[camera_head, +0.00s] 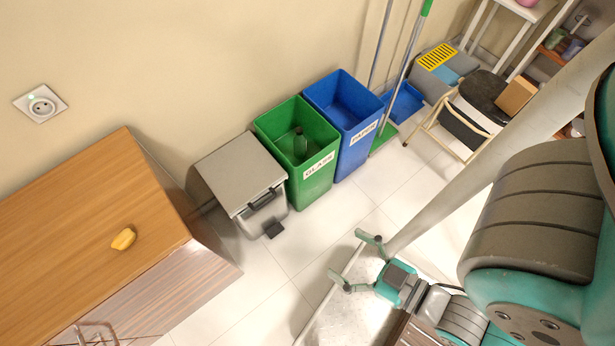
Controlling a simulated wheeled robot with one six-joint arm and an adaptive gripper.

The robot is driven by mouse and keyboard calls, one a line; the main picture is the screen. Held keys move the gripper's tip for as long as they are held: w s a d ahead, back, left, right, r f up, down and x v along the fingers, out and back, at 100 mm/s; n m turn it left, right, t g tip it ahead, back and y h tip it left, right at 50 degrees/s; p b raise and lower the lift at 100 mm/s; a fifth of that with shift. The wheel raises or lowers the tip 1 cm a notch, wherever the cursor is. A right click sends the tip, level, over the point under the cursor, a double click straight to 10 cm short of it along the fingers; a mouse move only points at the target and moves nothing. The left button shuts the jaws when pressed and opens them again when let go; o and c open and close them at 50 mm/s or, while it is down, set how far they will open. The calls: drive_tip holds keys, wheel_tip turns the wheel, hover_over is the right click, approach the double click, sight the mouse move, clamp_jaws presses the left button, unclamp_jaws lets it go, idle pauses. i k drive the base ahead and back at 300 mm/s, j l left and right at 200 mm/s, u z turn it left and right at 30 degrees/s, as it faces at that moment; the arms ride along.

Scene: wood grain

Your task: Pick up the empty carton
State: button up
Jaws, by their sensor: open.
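A small tan box (516,95), which looks like the carton, sits tilted in the picture on the dark seat of a stool (488,94) at the upper right. I cannot see whether it is empty. My gripper (347,257) is at the lower middle, its two teal-tipped fingers spread wide with nothing between them. It is well apart from the box, below and to the left of it in the picture. My arm covers much of the right side.
A green GLASS bin (316,181) with a bottle inside, a blue PAPER bin (358,152) and a grey pedal bin (240,172) line the wall. A wooden cabinet (75,220) bears a yellow object (123,239). A pale surface (345,318) lies below my gripper. Floor between is clear.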

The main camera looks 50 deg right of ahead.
sight(519, 91)
drive_tip(key=k+j, duration=0.1)
drive_tip(key=z, duration=2.6)
drive_tip(key=i+l+u, duration=0.45)
drive_tip(key=i, duration=0.15)
drive_tip(key=i+l+u, duration=0.4)
drive_tip(key=i+l, duration=0.15)
